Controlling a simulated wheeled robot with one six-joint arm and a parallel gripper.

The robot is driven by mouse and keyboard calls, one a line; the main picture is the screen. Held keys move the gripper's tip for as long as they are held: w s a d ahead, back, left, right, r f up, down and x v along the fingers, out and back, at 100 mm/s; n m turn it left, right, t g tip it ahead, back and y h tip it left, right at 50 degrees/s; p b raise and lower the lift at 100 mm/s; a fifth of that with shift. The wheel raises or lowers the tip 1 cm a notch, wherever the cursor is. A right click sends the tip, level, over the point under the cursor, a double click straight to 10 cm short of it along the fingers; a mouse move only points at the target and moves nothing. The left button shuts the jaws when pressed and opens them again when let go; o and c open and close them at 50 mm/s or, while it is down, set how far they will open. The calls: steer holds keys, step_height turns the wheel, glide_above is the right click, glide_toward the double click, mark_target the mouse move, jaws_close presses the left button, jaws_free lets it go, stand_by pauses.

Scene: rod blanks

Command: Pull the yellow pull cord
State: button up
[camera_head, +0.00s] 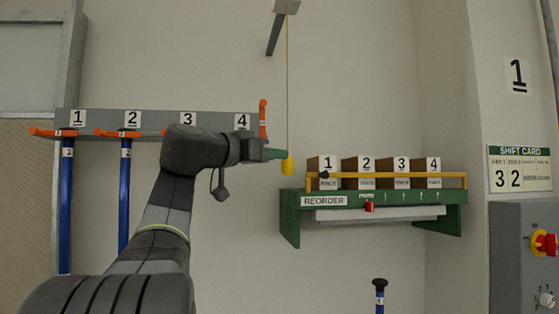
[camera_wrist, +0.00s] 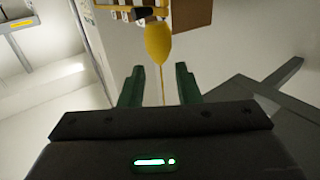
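The yellow pull cord (camera_head: 287,90) hangs from a bracket at the top of the head view and ends in a yellow knob (camera_head: 288,166). My gripper (camera_head: 276,154) is just left of the knob, near its top. In the wrist view, my gripper (camera_wrist: 160,84) has its two green fingers apart, with nothing clamped. The yellow knob (camera_wrist: 158,42) appears just beyond the fingertips there, and the thin cord (camera_wrist: 162,88) shows in the gap between the fingers. Whether the cord lies fully inside the gap in depth is hard to tell.
A green reorder shelf (camera_head: 290,215) with several numbered boxes and a yellow rail (camera_head: 395,175) stands close to the right of the knob. A grey rack (camera_head: 95,122) with orange hooks and blue rods is at left. A control panel (camera_head: 515,280) is at far right.

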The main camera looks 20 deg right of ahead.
steer(key=b+v, duration=0.2)
steer(key=v, duration=0.8)
steer(key=shift+a, duration=0.4)
steer(key=shift+s+d, duration=0.1)
steer(key=shift+d, duration=0.05)
steer(key=p+x, duration=0.4)
steer(key=x, duration=0.9)
steer(key=shift+d+r, duration=0.2)
steer(key=shift+d, duration=0.1)
